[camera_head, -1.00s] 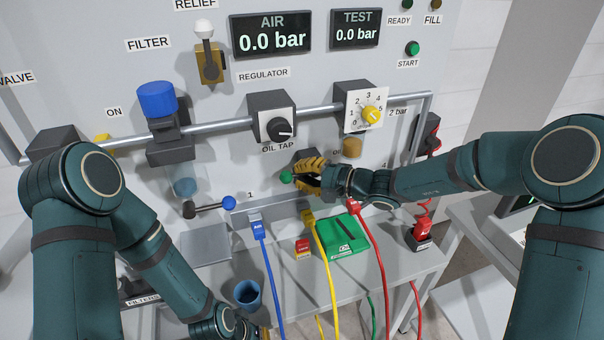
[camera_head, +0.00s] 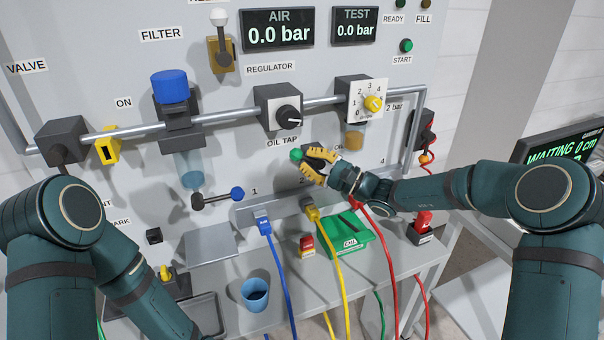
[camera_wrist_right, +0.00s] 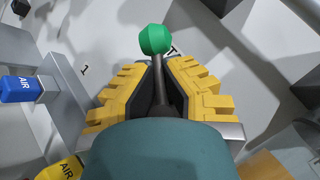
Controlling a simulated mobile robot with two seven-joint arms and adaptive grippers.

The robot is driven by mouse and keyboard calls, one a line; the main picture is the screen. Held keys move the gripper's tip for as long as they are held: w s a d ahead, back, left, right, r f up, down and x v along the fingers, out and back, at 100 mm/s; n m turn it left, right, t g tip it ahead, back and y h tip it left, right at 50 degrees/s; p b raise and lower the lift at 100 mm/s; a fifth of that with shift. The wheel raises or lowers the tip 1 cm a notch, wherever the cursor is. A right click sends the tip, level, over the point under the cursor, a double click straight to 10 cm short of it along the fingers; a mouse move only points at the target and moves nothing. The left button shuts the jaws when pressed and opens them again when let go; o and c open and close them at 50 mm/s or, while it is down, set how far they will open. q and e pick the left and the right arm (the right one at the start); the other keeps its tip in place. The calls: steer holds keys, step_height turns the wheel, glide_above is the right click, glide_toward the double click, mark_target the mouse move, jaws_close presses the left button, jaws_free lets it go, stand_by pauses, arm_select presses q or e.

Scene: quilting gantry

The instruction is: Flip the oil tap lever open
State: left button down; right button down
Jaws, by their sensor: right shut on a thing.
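The oil tap lever has a green knob (camera_head: 296,155) and a dark shaft, on the grey panel just below the OIL TAP label. My right gripper (camera_head: 314,163) comes from the right with its yellow fingers around the lever, shut on it. The knob sticks out to the left past the fingertips. In the right wrist view the green knob (camera_wrist_right: 156,39) stands beyond the fingertips, and its shaft runs back between the fingers of my right gripper (camera_wrist_right: 158,75). The lever's pivot is hidden by the gripper. My left arm bends down at the lower left; its gripper is out of view.
A lever with a blue knob (camera_head: 237,194) sits left of the oil tap. Blue, yellow and red hoses hang below. A green box (camera_head: 343,243), a red-topped block (camera_head: 307,245) and a blue cup (camera_head: 255,294) stand on the shelf. The regulator (camera_head: 289,116) is just above.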

steer(key=m, duration=0.1)
steer(key=m+t, duration=0.1)
steer(key=m+t+b, duration=0.1)
steer(key=shift+w+d+r+y, duration=0.1)
steer(key=shift+d+r+y, duration=0.15)
steer(key=shift+r+y, duration=0.15)
steer(key=m+t, duration=0.3)
steer(key=m, duration=0.1)
steer(key=shift+w+d+r+p, duration=0.1)
steer(key=shift+d+r+p, duration=0.15)
steer(key=shift+r+p, duration=0.05)
steer(key=m+t, duration=0.1)
steer(key=m+t+h+p, duration=0.1)
steer(key=m, duration=0.1)
steer(key=m+t, duration=0.1)
steer(key=t, duration=0.1)
steer(key=shift+w+d+r+h, duration=0.1)
steer(key=shift+d+r+h, duration=0.2)
steer(key=shift+h, duration=0.1)
steer(key=m+t, duration=0.1)
steer(key=m+t+h+p, duration=0.1)
steer(key=m, duration=0.1)
steer(key=m+t+h+p, duration=0.1)
steer(key=shift+w+d+m, duration=0.1)
steer(key=shift+d+m, duration=0.15)
steer(key=shift+m, duration=0.05)
steer(key=shift+d+m+t+h+p, duration=0.2)
steer(key=shift+m+t+h+p, duration=0.5)
steer(key=shift+m+h, duration=0.7)
steer(key=shift+t, duration=0.3)
